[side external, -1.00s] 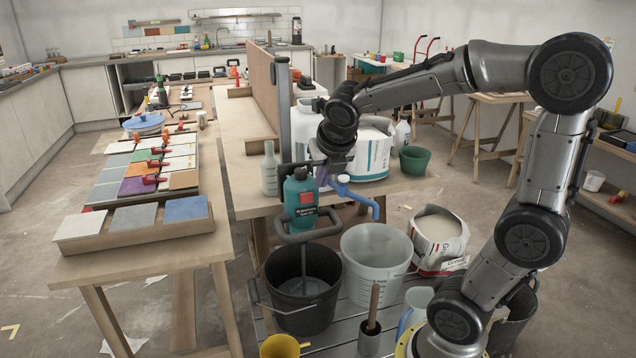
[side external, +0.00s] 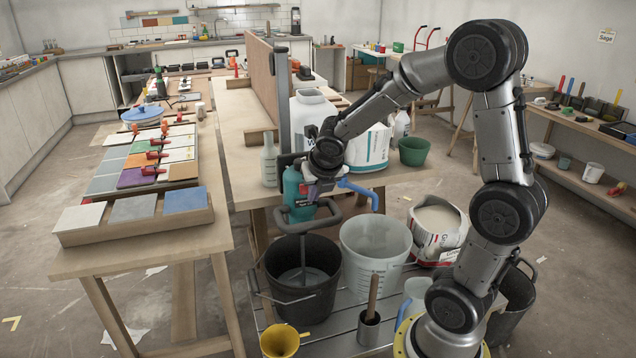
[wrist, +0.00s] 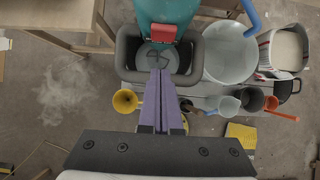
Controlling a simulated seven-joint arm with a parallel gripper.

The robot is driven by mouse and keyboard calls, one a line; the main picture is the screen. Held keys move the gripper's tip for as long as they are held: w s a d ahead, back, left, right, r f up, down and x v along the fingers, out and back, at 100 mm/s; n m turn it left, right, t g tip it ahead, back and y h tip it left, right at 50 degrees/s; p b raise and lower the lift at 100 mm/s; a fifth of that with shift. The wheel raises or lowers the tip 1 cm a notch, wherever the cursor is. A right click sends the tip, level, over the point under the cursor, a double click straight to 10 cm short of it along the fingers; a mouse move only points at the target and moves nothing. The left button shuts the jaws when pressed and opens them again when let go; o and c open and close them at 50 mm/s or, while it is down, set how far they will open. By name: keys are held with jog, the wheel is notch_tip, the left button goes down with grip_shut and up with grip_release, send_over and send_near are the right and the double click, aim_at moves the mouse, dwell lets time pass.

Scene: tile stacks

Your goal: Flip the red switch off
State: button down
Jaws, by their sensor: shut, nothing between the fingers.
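The red switch (wrist: 163,33) shows in the wrist view on the end of the teal mixer body (wrist: 165,10). Its on or off position cannot be read. My gripper (wrist: 160,71) has its purple fingers shut and empty. In the wrist view the fingertips lie just below the switch, over the grey mixer handle and bucket; a gap shows between them and the switch in the picture. In the side view the teal mixer (side external: 292,189) stands above the black bucket (side external: 302,283), and my gripper (side external: 310,190) is close in front, hiding most or all of the switch.
A translucent bucket (side external: 375,245) stands right of the black bucket, with a blue pipe (side external: 362,192) above it. A white bottle (side external: 269,163) is left of the mixer. A yellow funnel (side external: 281,342) is in front. The bench with tile stacks (side external: 134,208) is at left.

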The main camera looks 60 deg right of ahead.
jog(key=shift+w+d+f, duration=0.2)
jog(key=shift+w+d, duration=0.5)
jog(key=shift+w+d+f, duration=0.2)
jog(key=shift+w+d, duration=0.5)
jog(key=shift+w+d+f, duration=0.15)
jog(key=shift+d+f, duration=0.05)
jog(key=shift+f, duration=0.05)
jog(key=shift+r, duration=0.2)
jog(key=shift+r, duration=0.7)
send_near(306, 189)
jog(key=s+a+r, duration=0.4)
dwell(0.4)
